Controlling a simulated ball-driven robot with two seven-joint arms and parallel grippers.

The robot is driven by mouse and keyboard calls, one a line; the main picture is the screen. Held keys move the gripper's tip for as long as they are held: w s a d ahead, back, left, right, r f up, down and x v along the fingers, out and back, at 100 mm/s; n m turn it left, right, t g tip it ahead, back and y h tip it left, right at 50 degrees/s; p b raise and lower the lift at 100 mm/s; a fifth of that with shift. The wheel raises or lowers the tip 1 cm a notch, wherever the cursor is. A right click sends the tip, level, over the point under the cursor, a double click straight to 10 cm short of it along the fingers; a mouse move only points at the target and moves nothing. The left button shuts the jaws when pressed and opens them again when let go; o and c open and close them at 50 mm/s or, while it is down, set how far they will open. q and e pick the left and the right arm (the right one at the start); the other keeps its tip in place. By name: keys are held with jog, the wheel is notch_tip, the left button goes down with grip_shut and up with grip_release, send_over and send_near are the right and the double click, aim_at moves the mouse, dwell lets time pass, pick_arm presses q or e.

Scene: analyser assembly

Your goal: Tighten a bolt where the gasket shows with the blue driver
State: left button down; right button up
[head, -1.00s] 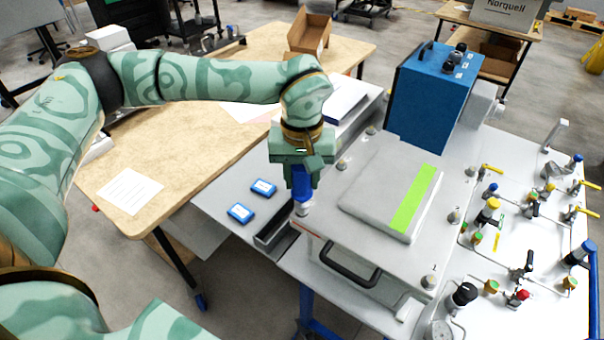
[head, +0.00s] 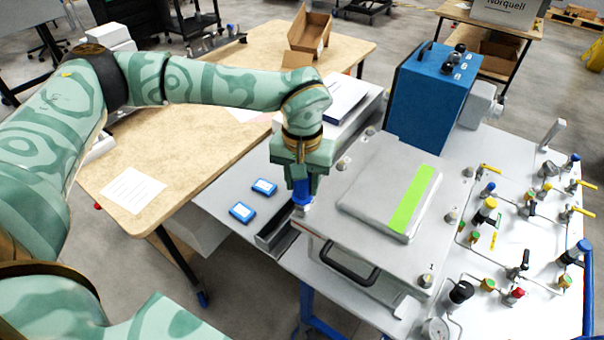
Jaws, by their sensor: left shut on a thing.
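My left gripper (head: 300,180) is shut on the blue driver (head: 302,196), held upright with its lower end at the near left corner of the grey lid plate (head: 318,224). The driver and gripper hide whatever bolt is under them. Other bolts stand around the plate: left edge (head: 343,163), far left (head: 371,131), far right (head: 467,173), right edge (head: 451,217) and near right corner (head: 426,281). A raised cover with a green stripe (head: 412,198) sits mid-plate. My right gripper is out of view.
A black handle (head: 348,267) is on the front of the lidded unit. Two blue-and-white boxes (head: 264,187) (head: 242,212) lie left of a dark slot (head: 274,236). A blue instrument (head: 432,97) stands behind. Valves and tubing crowd the right panel (head: 520,230). A wooden table (head: 190,150) is at left.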

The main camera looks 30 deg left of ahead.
pick_arm(q)
jog(key=m+p, duration=0.1)
jog(key=m, duration=0.1)
jog(key=m+p, duration=0.1)
jog(key=m, duration=0.1)
jog(key=m+p, duration=0.2)
jog(key=shift+r+m, duration=0.3)
jog(key=m+p, duration=0.1)
jog(key=p, duration=0.2)
jog(key=shift+m, duration=0.4)
jog(key=shift+f+m+p, duration=0.2)
jog(key=shift+m+p, duration=0.1)
jog(key=shift+p, duration=0.6)
jog(key=shift+w, duration=0.1)
jog(key=c, duration=1.1)
grip_release()
jog(key=shift+o, duration=0.2)
